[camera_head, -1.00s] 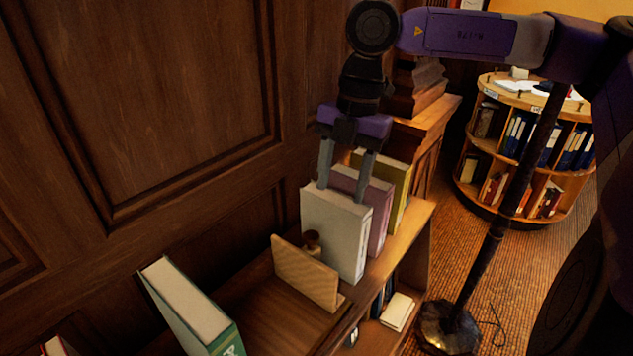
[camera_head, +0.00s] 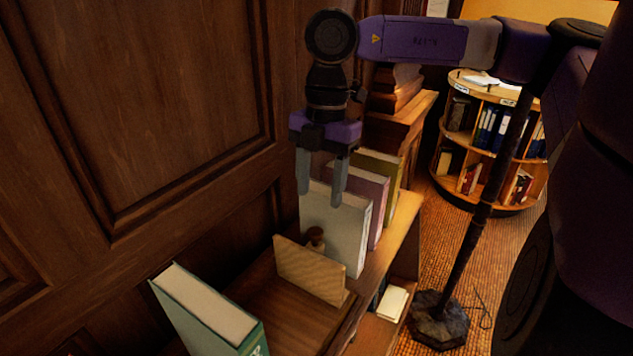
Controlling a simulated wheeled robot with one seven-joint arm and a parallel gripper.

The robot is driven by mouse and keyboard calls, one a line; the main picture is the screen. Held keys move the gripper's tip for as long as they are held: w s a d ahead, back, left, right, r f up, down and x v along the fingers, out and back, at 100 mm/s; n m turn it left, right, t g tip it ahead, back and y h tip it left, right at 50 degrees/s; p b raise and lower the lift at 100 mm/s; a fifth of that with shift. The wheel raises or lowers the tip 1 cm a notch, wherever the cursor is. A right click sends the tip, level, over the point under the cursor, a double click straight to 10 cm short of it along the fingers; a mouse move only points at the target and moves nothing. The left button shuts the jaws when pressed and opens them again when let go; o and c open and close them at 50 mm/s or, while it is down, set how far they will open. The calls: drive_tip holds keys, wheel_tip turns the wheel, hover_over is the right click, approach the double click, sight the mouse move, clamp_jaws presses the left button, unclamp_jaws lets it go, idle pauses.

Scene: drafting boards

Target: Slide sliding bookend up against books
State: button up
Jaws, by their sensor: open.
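The sliding bookend (camera_head: 309,272) is a light wooden upright panel on the shelf, with a small dark round knob (camera_head: 315,238) on its far side. It stands just in front of a row of upright books, a white one (camera_head: 345,232), a pink one (camera_head: 372,203) and an olive one (camera_head: 391,180). A narrow gap with the knob in it seems to lie between panel and white book. My gripper (camera_head: 321,197) points down, open and empty, above and behind the bookend. Its right finger overlaps the white book in the picture; I cannot tell if it touches.
A green book (camera_head: 208,312) stands tilted at the front left of the shelf. Bare shelf (camera_head: 290,318) lies between it and the bookend. A dark panelled wall (camera_head: 130,120) runs along the left. A round bookcase (camera_head: 490,140) stands at the back right.

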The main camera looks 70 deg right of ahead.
sight(316, 231)
drive_tip(key=f+b, duration=0.2)
drive_tip(key=f, duration=0.1)
drive_tip(key=f+b, duration=0.2)
drive_tip(key=f, duration=0.1)
drive_tip(key=a+f+b, duration=0.1)
drive_tip(key=f+b, duration=0.1)
drive_tip(key=f, duration=0.1)
drive_tip(key=shift+w+f, duration=0.2)
drive_tip(key=shift+f, duration=0.1)
drive_tip(key=shift+a+f+b, duration=0.1)
drive_tip(key=shift+f+b, duration=0.45)
drive_tip(key=shift+b, duration=0.1)
drive_tip(key=shift+r, duration=0.1)
drive_tip(key=c, duration=0.4)
clamp_jaws()
